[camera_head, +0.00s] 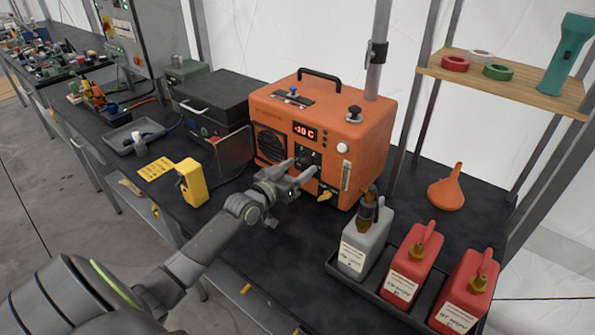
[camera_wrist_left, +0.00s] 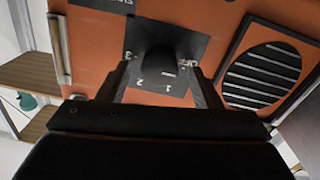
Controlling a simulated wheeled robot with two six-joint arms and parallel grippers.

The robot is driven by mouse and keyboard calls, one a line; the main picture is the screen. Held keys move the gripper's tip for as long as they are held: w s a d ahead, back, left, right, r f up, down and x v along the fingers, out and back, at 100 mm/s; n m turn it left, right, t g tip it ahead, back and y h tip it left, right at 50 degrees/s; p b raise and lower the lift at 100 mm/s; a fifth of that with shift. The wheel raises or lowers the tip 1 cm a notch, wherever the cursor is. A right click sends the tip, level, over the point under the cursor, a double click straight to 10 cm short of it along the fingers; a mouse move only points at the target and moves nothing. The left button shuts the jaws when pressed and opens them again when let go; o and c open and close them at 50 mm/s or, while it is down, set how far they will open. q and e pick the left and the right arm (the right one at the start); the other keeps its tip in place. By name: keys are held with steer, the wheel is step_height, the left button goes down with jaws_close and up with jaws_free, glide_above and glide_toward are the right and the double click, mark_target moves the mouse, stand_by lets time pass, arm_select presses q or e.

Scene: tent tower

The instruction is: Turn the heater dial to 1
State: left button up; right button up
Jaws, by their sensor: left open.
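The orange heater (camera_head: 350,118) stands on the dark workbench, and its lit display (camera_head: 305,132) reads about -10 C. In the left wrist view its black dial (camera_wrist_left: 165,60) sits on a dark plate marked OFF, 1, 2 and 3. I cannot clearly tell which mark the dial points to. My left gripper (camera_head: 305,171) is at the heater's front, open. In the left wrist view its two fingers (camera_wrist_left: 160,88) stand on either side of the dial, with gaps visible; contact cannot be made out. My right gripper is not in view.
A yellow device (camera_head: 192,183) stands left of my left arm. A grey jug (camera_head: 364,246) and red jugs (camera_head: 413,262) sit in a black tray at the right. An orange funnel (camera_head: 446,190) stands behind them. A dark case (camera_head: 212,100) is left of the heater.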

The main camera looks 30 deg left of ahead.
arm_select(q)
steer(key=shift+c, duration=0.5)
steer(key=c, duration=0.9)
